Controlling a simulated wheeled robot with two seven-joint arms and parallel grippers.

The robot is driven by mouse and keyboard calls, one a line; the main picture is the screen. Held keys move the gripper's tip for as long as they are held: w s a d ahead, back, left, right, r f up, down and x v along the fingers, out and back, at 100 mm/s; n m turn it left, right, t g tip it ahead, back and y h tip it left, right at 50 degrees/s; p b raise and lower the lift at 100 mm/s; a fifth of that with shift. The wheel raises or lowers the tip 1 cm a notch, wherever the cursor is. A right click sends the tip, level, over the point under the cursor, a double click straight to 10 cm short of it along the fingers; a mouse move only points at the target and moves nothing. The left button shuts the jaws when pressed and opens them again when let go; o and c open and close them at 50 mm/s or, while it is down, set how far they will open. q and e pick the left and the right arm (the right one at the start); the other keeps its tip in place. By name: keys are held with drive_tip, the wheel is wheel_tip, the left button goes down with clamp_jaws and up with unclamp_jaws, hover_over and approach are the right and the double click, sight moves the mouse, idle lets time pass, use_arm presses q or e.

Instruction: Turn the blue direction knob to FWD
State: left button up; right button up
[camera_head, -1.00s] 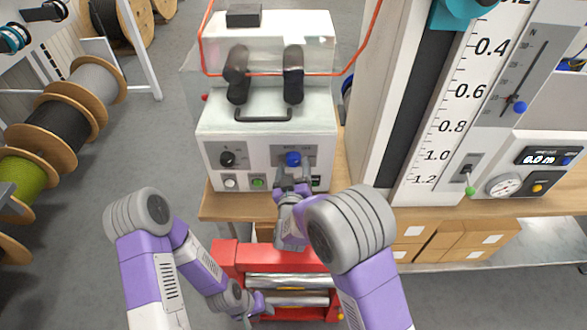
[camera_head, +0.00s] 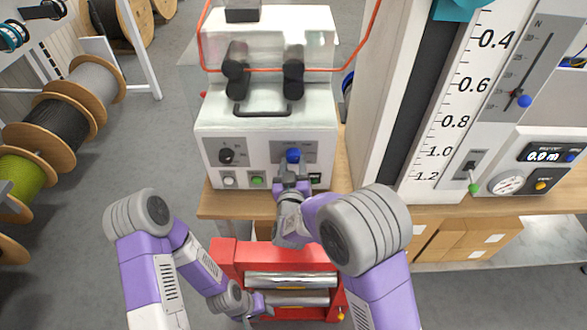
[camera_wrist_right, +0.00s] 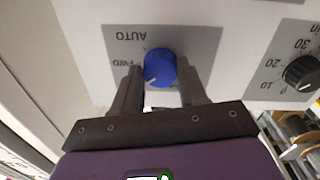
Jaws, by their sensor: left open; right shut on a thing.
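The blue direction knob (camera_head: 293,155) is on the front panel of the white machine, at its right side. In the right wrist view the blue knob (camera_wrist_right: 160,68) sits between the fingers of my right gripper (camera_wrist_right: 162,90), which is shut on it. The panel lettering appears upside down there, with AUTO above left of the knob and FWD to its left. A white mark on the knob faces lower left; the label it meets is unclear. In the head view my right gripper (camera_head: 293,172) covers the panel below the knob. My left gripper (camera_head: 250,308) is low, beside the red roller frame.
A black dial (camera_head: 226,156) sits left on the same panel, above white (camera_head: 229,181) and green (camera_head: 257,181) buttons. The red roller frame (camera_head: 225,255) stands below the wooden bench (camera_head: 235,206). A tall scale column (camera_head: 455,110) rises to the right.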

drive_tip(key=m+b, duration=0.4)
drive_tip(key=shift+f+b, duration=0.15)
drive_tip(key=shift+b, duration=0.15)
drive_tip(key=shift+r+m+b, duration=0.2)
drive_tip(key=shift+m+b, duration=1.3)
drive_tip(key=shift+m, duration=0.1)
drive_tip(key=o, duration=1.1)
drive_tip(key=shift+c, duration=0.2)
drive_tip(key=shift+a, duration=0.1)
drive_tip(key=s, duration=0.7)
drive_tip(key=shift+s+r+p, duration=0.15)
drive_tip(key=shift+s+p, duration=0.15)
drive_tip(key=shift+p, duration=0.15)
